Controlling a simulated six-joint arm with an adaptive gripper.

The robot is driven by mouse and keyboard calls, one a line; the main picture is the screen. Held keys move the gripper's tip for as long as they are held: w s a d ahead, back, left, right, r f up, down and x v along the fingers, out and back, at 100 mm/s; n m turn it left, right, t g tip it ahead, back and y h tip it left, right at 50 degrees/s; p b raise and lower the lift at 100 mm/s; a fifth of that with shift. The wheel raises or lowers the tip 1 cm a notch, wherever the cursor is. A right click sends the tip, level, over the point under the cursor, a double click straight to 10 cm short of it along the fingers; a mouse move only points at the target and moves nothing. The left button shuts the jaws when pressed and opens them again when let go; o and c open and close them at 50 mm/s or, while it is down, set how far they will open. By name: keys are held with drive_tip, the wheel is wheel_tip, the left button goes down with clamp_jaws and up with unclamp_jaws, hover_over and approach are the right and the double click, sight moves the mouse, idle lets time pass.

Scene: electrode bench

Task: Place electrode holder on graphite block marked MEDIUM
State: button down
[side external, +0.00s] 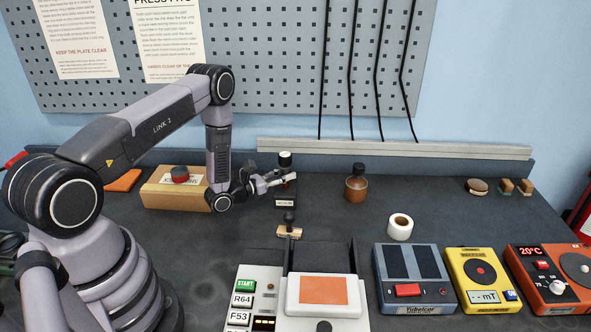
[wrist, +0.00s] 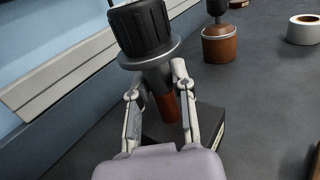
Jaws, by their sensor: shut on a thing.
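The electrode holder (side external: 285,160) has a black ribbed knob over a grey flange. It shows large in the wrist view (wrist: 145,32), with a reddish-brown lower part (wrist: 168,108) between the fingers. My gripper (side external: 284,180) is shut on the holder just under the flange, and its fingers also show in the wrist view (wrist: 168,85). A dark block (side external: 286,194) with a pale front label sits at the holder; the label is too small to read surely. The block also shows behind the fingers in the wrist view (wrist: 209,124). Whether the holder touches it is hidden.
A brown, dark-topped pot (side external: 356,188) and a white tape roll (side external: 400,227) stand to the right. A wooden piece with a dark knob (side external: 289,231) stands in front. A wooden box with a red button (side external: 165,197) is left. Several instruments line the front, including a yellow meter (side external: 478,278).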

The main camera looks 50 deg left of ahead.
drive_tip(key=shift+f, duration=0.1)
drive_tip(key=c, duration=1)
unclamp_jaws()
drive_tip(key=shift+o, duration=0.2)
